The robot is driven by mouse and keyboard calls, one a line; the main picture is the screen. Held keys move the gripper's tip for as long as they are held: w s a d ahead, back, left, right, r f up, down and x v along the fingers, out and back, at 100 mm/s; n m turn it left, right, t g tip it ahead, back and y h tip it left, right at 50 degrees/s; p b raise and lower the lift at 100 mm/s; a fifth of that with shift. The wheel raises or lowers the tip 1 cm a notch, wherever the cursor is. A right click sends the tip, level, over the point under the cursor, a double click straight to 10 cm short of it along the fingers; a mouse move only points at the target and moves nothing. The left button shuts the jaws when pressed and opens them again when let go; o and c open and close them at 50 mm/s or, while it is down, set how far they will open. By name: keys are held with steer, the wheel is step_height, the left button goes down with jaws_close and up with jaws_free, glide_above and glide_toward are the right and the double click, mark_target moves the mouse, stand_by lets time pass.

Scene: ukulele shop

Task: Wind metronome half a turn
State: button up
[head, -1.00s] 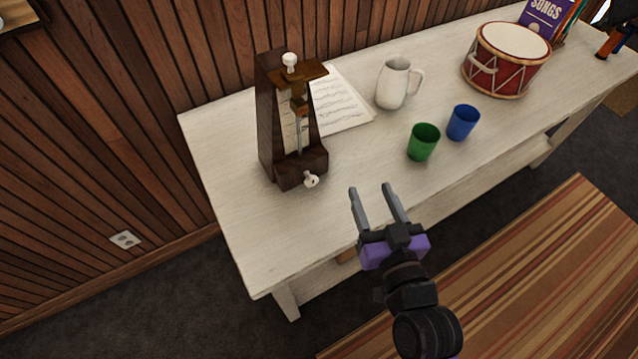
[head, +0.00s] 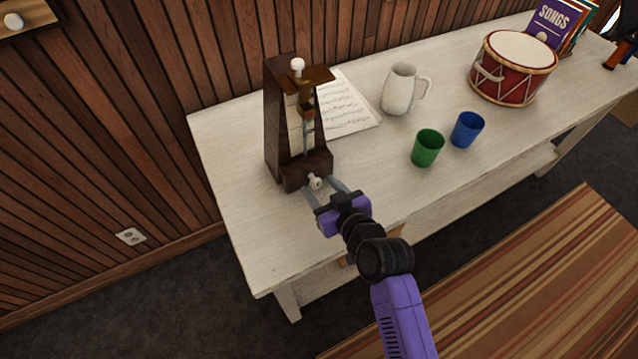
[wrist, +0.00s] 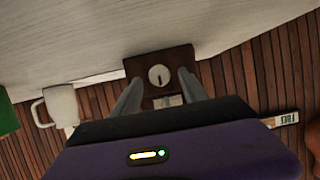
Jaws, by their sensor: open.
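The wooden metronome (head: 291,130) stands upright at the left end of the white table. Its pale winding key (head: 315,182) sticks out low on its front face. My gripper (head: 322,187) is open, with its two grey fingers pointing at the key, one on either side of it in the head view. In the wrist view the key (wrist: 159,75) shows as a round pale knob with a dark slot, on the dark base. It sits between the two fingers (wrist: 158,84), and I cannot tell whether they touch it.
A white pitcher (head: 399,90), a green cup (head: 427,148), a blue cup (head: 467,130) and a red drum (head: 512,70) stand to the right on the white table (head: 232,205). Sheet music (head: 345,105) lies behind the metronome. The wood wall is close behind.

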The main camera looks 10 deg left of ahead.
steer(key=shift+x, duration=0.8)
jaws_close()
